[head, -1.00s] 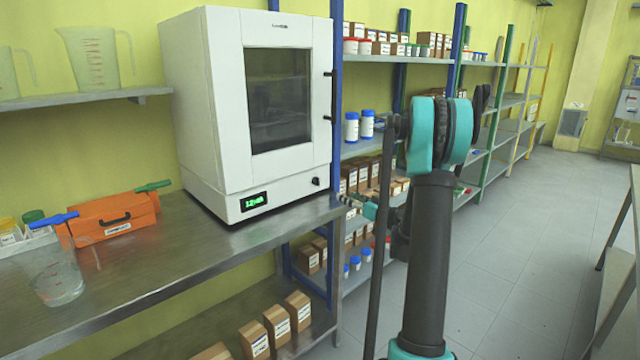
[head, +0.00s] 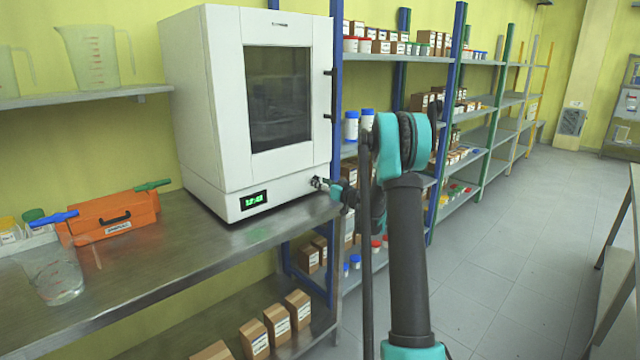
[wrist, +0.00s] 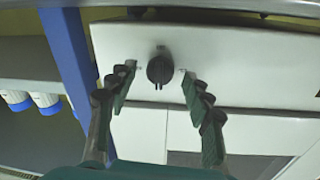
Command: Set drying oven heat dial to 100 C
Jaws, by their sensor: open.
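The white drying oven (head: 225,110) stands on the metal bench, with its dark window door shut and a lit green display (head: 254,200) low on its front. Its black heat dial (wrist: 160,69) shows in the wrist view, between and just beyond the two fingertips. My gripper (wrist: 154,71) is open, one finger on each side of the dial, with a gap on both sides. In the head view my gripper (head: 320,183) is at the oven's lower right front corner and hides most of the dial. The dial's marks are too small to read.
An orange case (head: 113,217) and a clear beaker (head: 55,275) stand on the bench (head: 185,255) to the left. A blue shelf post (head: 336,80) rises close to the oven's right side. Shelves with boxes and bottles run behind my arm. The bench before the oven is clear.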

